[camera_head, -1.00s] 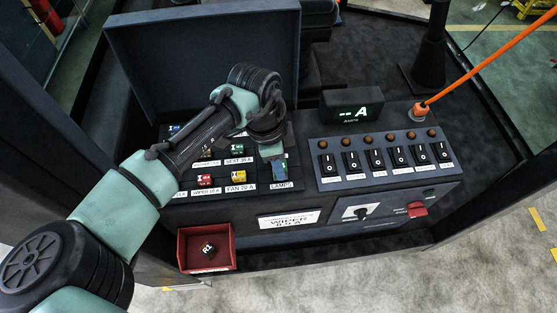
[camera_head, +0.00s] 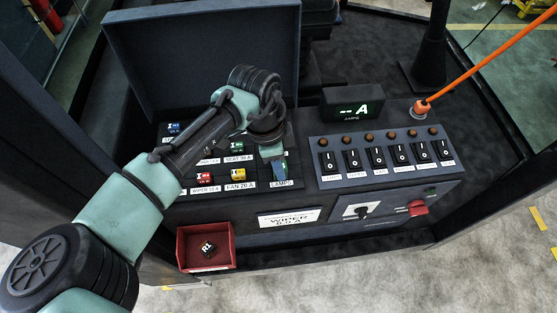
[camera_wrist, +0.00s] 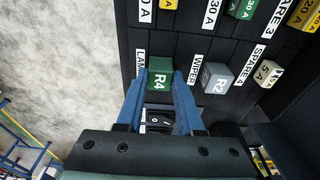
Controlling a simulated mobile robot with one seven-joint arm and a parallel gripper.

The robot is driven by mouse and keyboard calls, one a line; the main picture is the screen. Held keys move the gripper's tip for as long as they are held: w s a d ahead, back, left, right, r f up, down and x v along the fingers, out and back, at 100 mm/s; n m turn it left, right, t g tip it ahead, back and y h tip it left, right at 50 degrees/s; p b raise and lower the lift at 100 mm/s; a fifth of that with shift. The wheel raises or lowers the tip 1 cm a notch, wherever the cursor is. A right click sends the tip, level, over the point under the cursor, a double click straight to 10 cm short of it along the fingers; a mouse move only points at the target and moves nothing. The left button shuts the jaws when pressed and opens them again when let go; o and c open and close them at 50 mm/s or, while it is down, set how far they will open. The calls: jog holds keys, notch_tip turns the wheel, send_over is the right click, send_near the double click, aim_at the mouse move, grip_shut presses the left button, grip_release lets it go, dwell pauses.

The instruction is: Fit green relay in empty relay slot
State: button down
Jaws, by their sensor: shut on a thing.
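The green relay (camera_wrist: 160,79), marked R4, is between the blue fingers of my gripper (camera_wrist: 160,88) in the wrist view. My gripper is shut on it, close to the LAMPS label at the panel's left edge. In the head view my gripper (camera_head: 278,166) is above the LAMPS label, at the right end of the fuse panel (camera_head: 222,195). The relay slot under the green relay is hidden, so I cannot tell how deep the relay sits. A grey relay (camera_wrist: 216,80), marked R2, stands in the panel beside it, near the WIPER label.
A red tray (camera_head: 232,240) at the front left holds a dark block (camera_head: 208,247) marked R1. A switch panel (camera_head: 382,178) with several rocker switches and a small display (camera_head: 352,103) lie right of my gripper. A raised lid (camera_head: 200,55) stands behind my arm.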

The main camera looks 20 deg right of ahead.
dwell(0.3)
jog(key=shift+c, duration=2.3)
grip_release()
notch_tip(320, 180, up, 13)
jog(key=a+b, duration=0.1)
jog(key=b, duration=0.3)
jog(key=shift+w+a, duration=0.3)
jog(key=shift+a, duration=0.1)
